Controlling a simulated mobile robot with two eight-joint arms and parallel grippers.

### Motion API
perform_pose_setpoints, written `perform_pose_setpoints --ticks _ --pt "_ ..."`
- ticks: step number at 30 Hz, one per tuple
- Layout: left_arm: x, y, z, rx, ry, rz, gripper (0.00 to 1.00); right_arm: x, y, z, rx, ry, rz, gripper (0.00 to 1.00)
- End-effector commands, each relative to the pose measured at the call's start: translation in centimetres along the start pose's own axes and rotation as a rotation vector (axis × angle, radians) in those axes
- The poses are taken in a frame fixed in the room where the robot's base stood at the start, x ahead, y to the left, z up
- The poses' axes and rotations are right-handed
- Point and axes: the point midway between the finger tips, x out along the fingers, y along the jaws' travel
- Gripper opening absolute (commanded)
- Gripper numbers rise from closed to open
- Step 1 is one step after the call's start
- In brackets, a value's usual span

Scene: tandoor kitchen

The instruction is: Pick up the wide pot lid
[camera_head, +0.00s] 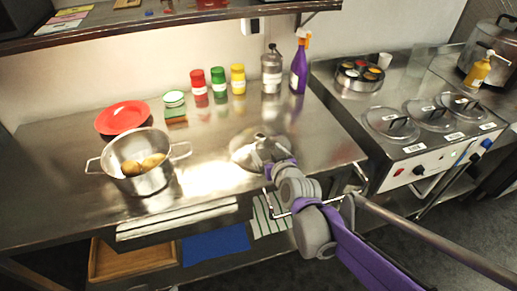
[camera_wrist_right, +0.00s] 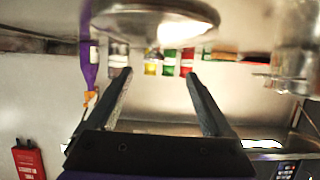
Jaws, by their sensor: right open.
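A round, shiny metal lid (camera_head: 239,153), which I take for the wide pot lid, lies on the steel counter right of the pot. My right gripper (camera_head: 264,146) reaches over it from the lower right and hides part of it, including its middle. In the right wrist view the lid (camera_wrist_right: 150,20) shows as a metal disc at the top edge. The two fingers of my right gripper (camera_wrist_right: 158,76) are apart with nothing between them, their tips just short of the disc. I cannot tell whether they touch a knob. My left gripper is not in view.
A steel pot (camera_head: 148,184) with brown food stands left, before a red plate (camera_head: 122,116). Red, green and yellow jars (camera_head: 218,82), a grey bottle (camera_head: 271,70) and a purple spray bottle (camera_head: 298,68) line the wall. Smaller lids (camera_head: 390,124) sit on the right-hand unit.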

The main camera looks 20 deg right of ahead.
Motion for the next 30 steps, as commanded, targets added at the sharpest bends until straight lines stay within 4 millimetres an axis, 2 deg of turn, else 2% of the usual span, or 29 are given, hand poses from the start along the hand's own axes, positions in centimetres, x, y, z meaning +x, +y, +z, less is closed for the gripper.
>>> perform_pose_setpoints --ticks 9,17,24,30 --pt "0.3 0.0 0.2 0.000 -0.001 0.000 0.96 4.5 0.1 -0.2 -0.001 0.008 0.002 0.85" --pt "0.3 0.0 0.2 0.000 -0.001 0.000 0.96 6.4 0.1 -0.3 0.000 0.007 0.002 0.85" --pt "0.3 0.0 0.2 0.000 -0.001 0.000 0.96 9.7 0.3 -0.5 0.000 0.006 0.001 0.85" --pt "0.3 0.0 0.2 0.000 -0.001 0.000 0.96 10.7 0.3 -0.5 0.001 0.006 0.001 0.85"
